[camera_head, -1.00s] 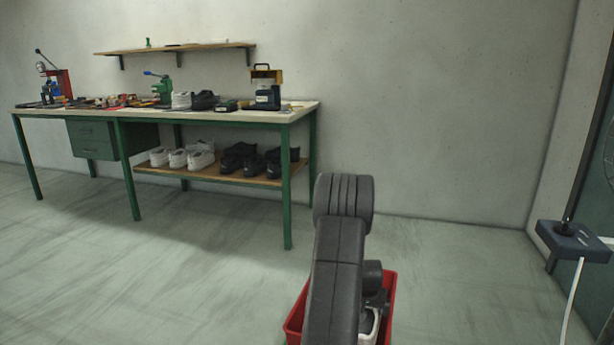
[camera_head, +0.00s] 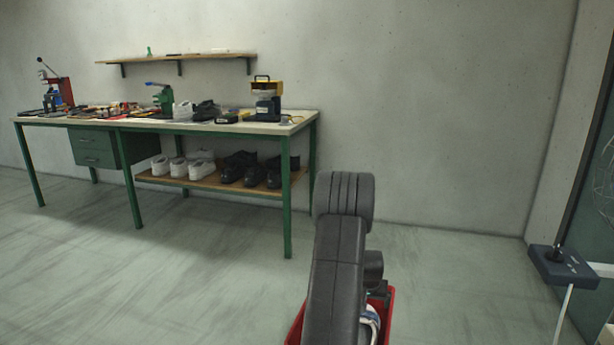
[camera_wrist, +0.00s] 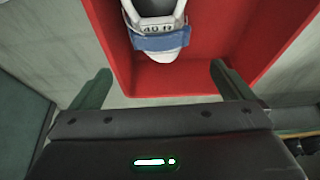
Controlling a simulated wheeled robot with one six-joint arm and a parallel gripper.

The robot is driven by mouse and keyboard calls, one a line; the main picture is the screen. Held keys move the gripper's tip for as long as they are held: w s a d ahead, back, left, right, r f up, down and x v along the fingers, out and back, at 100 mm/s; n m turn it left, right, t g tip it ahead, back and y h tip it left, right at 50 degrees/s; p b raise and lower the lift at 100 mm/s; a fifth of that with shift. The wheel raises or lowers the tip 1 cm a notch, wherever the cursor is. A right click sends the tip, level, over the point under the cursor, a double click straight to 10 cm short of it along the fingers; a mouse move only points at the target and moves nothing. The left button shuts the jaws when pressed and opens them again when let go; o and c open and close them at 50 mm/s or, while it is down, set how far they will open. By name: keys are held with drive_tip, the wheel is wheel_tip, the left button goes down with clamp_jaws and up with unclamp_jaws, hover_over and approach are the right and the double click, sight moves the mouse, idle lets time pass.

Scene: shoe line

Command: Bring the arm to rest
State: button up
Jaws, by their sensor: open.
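My arm rises in the lower middle of the head view, and its links hide my gripper there. In the wrist view my gripper (camera_wrist: 160,85) is open, its two green fingers apart with nothing between them. Beyond the fingertips is a red bin (camera_wrist: 205,75), which also shows in the head view (camera_head: 297,328), partly behind my arm. A white shoe (camera_wrist: 160,52) with a blue band around it and dark markings lies inside the bin, apart from the fingers. Only part of the shoe is in view.
A green-legged workbench (camera_head: 285,128) with tools and shoes stands at the back left; more shoes sit on its lower shelf (camera_head: 205,184). A wall shelf (camera_head: 180,57) hangs above. A dark control box (camera_head: 563,267) is at the right. The floor between is clear.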

drive_tip(key=s+a+r+p, duration=0.1)
drive_tip(key=a+r+p, duration=0.3)
drive_tip(key=r+p, duration=0.2)
drive_tip(key=s+a+r+n+p, duration=0.1)
drive_tip(key=a+r+p, duration=0.3)
drive_tip(key=r+p, duration=0.3)
drive_tip(key=shift+w+v, duration=0.35)
drive_tip(key=shift+v, duration=1.25)
drive_tip(key=shift+s+a+r, duration=0.1)
drive_tip(key=shift+a, duration=0.05)
